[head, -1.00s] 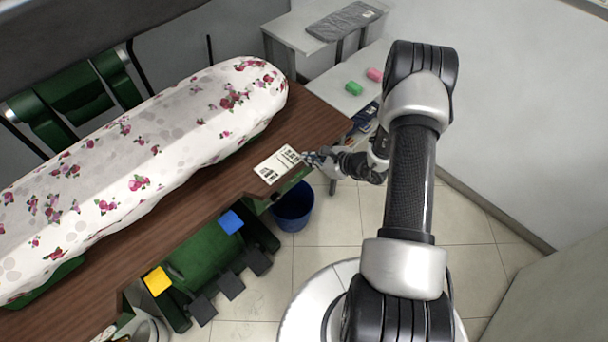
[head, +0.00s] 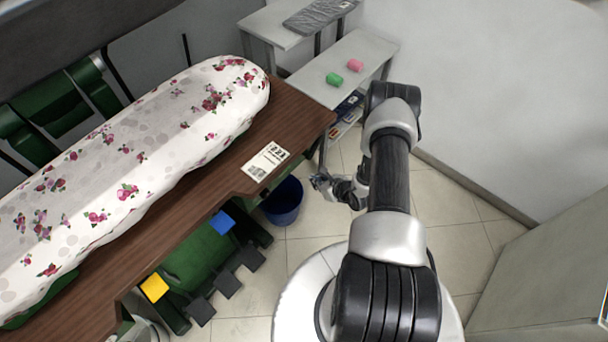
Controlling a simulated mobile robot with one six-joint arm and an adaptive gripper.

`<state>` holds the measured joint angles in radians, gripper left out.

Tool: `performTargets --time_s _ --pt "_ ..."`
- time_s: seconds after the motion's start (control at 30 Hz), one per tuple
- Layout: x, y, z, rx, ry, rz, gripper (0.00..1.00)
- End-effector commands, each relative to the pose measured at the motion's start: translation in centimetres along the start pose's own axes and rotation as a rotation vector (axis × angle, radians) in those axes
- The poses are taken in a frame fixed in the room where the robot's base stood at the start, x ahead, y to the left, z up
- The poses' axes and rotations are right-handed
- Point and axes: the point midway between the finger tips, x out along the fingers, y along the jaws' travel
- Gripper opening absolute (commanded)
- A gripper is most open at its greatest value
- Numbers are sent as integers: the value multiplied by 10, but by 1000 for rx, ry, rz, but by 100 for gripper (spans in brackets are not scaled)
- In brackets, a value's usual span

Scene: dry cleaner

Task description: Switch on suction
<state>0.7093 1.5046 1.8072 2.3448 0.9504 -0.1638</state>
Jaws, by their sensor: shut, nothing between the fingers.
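A pressing table with a padded floral-covered board (head: 130,165) and a brown wooden top (head: 300,106) runs diagonally on the left. Below it is a green base with a blue pedal (head: 222,222), a yellow pedal (head: 154,287) and several dark pedals (head: 228,285). I cannot tell from this view which control is for suction. No switch shows clearly on the table's front edge. My gripper (head: 318,182) is shut and empty. It appears just off the right end of the table, over the floor, apart from the table and the pedals.
A white printed ticket (head: 265,161) lies on the brown top. A dark blue bin (head: 283,201) stands on the floor close to the table. A pale shelf unit (head: 345,51) at the back holds a green spool (head: 334,79) and a pink spool (head: 355,65). Tiled floor is clear on the right.

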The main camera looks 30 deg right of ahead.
Motion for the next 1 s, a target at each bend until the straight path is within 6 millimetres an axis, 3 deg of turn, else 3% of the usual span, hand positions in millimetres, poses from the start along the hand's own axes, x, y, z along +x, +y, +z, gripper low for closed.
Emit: performTargets --time_s 0.5,0.7,1.0 --pt "102 1 0 -4 -2 2 0" --pt "119 0 21 -2 -2 1 0" --pt "124 0 27 0 0 0 0"
